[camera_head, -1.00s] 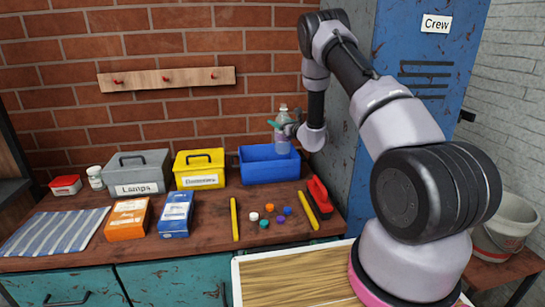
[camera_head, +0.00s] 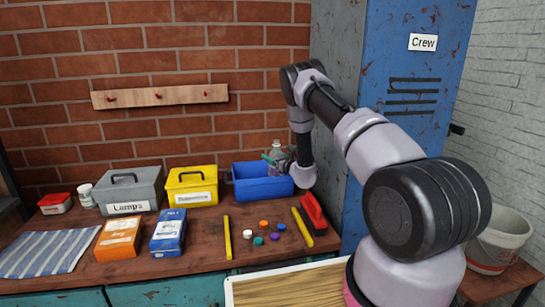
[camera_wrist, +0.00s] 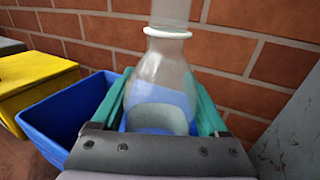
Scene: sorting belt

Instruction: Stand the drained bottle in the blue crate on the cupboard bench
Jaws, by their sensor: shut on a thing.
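The clear bottle (camera_head: 275,149) is upright in my gripper (camera_head: 279,160), over the right part of the blue crate (camera_head: 262,188). The crate stands on the bench (camera_head: 190,268) against the brick wall.
A yellow box (camera_head: 192,189) stands close left of the crate, then a grey box (camera_head: 132,190) labelled Lamps. A red-handled brush (camera_head: 313,213), yellow bars (camera_head: 227,238) and several coloured caps (camera_head: 263,224) lie in front. The blue locker (camera_head: 415,90) is at the right.

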